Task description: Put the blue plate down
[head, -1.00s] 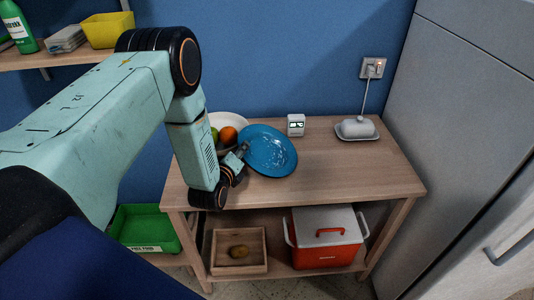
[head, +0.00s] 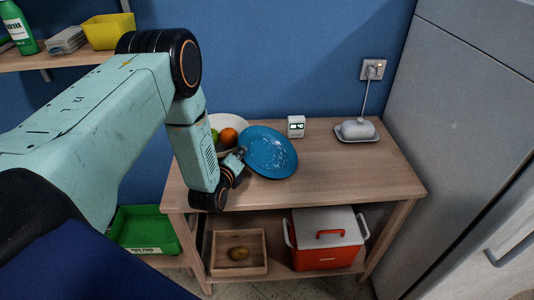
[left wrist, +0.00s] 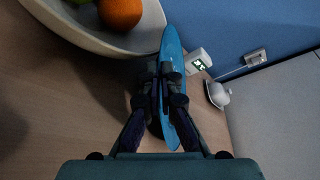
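The blue plate (head: 270,153) is over the wooden table, right of the fruit bowl, and looks tilted in the head view. My left gripper (head: 240,157) is at the plate's left rim. In the left wrist view the plate (left wrist: 172,60) shows nearly edge-on, and the fingers of my left gripper (left wrist: 164,88) are closed on its rim from both sides. Whether the plate's lower edge touches the table cannot be told. My right gripper is in neither view.
A white bowl (head: 238,121) with an orange (head: 228,137) and green fruit stands just left of the plate. A small white clock (head: 296,127) and a butter dish (head: 357,130) stand behind and right. The tabletop's right front (head: 350,175) is clear. A grey fridge (head: 470,100) borders the right.

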